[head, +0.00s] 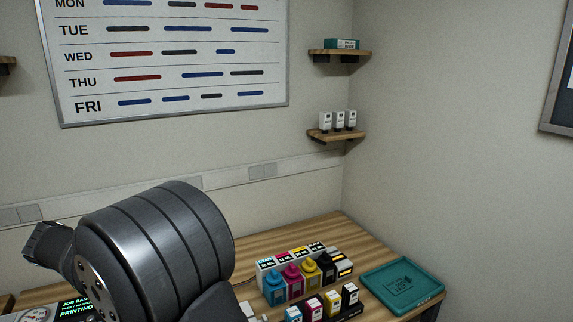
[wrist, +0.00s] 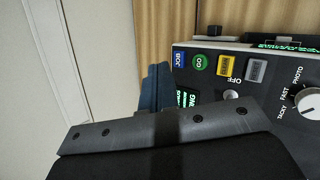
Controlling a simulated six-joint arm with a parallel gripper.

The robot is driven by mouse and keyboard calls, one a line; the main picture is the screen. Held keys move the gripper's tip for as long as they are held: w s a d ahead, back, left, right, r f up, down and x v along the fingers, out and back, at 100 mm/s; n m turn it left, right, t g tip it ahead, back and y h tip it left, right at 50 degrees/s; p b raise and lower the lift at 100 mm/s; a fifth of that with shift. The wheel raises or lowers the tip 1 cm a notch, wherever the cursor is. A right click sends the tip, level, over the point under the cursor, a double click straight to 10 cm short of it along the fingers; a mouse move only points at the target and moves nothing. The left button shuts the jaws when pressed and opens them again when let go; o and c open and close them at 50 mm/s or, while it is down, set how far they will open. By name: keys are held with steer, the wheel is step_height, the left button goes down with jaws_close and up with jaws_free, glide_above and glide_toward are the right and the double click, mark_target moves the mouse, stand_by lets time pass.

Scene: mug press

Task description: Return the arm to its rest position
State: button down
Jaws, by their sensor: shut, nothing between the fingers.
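My gripper (wrist: 157,84) shows in the wrist view as a pair of bluish-grey fingers closed together, with nothing between them. The fingers are beside the left edge of a dark control panel (wrist: 215,112) and overlap it in the picture; I see no clear contact. In the head view my dark grey arm (head: 160,240) fills the lower left and hides part of the table and the machine. The gripper's fingers cannot be made out in the head view.
The panel carries a green GO button (wrist: 200,63), a blue JOB button (wrist: 179,60) and a white knob (wrist: 309,101). Ink bottles (head: 290,280), small cartridges (head: 332,302) and a teal tray (head: 393,284) occupy the wooden table's (head: 325,231) right side. Wall shelves (head: 338,135) hang above.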

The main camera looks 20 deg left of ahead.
steer(key=s+d+r+m+g+y, duration=0.1)
steer(key=d+r+m+g, duration=0.45)
steer(key=m, duration=1.35)
step_height(320, 180, down, 9)
steer(key=a+g, duration=0.1)
steer(key=a, duration=0.2)
steer(key=w+v, duration=0.1)
steer(key=v, duration=0.8)
steer(key=shift+d+r+n, duration=0.2)
steer(key=shift+r+n, duration=0.05)
steer(key=shift+n, duration=0.05)
